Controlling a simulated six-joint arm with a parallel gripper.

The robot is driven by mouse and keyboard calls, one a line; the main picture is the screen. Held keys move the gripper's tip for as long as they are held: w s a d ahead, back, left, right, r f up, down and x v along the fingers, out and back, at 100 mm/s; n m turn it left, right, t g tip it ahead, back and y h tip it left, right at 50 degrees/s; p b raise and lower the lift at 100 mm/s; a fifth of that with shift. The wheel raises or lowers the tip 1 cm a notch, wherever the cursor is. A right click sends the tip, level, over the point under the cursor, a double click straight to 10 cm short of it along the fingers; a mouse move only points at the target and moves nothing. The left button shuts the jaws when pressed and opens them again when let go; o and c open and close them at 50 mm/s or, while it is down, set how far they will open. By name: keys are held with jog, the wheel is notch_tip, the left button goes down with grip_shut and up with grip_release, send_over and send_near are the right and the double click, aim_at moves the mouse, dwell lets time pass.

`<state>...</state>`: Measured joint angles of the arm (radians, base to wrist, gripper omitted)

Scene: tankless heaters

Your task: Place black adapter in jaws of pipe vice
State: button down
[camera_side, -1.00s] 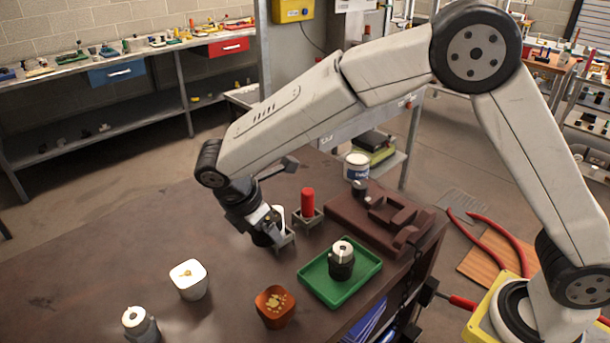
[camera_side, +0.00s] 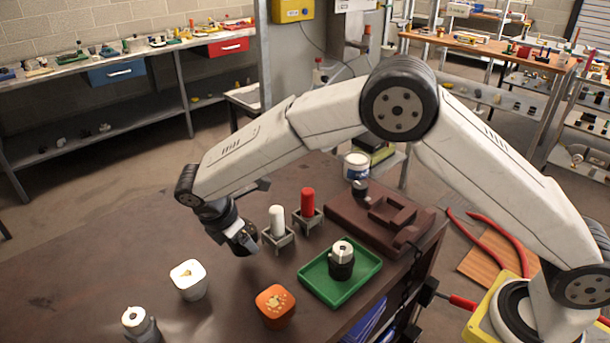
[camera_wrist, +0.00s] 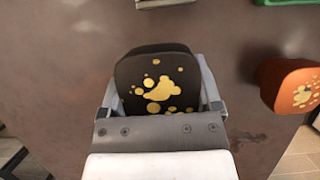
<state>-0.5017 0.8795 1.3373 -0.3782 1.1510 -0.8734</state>
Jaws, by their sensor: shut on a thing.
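The black adapter (camera_wrist: 157,82), a dark rounded block with yellow spots, sits between the two fingers of my gripper (camera_wrist: 160,100) in the wrist view. My gripper is shut on it. In the side view my gripper (camera_side: 242,242) is low over the table, left of the white cylinder's stand, and the adapter is hard to make out against it. A dark red-brown fixture with raised blocks and a recess, which looks like the pipe vice (camera_side: 345,222), lies at the table's back right, well apart from my gripper.
White (camera_side: 278,220) and red (camera_side: 307,200) cylinders stand in small grey holders between my gripper and the vice. A green tray (camera_side: 312,283) holds a black-and-white cylinder. An orange block (camera_side: 273,306) and a white block (camera_side: 189,280) stand in front. A white can (camera_side: 356,165) is behind.

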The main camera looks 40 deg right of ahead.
aim_at(242, 249)
jog(key=shift+w+a+f, duration=0.1)
jog(key=shift+w+f, duration=0.2)
jog(key=shift+f, duration=1.5)
jog(key=shift+f, duration=0.15)
grip_release()
jog(key=v, duration=1.2)
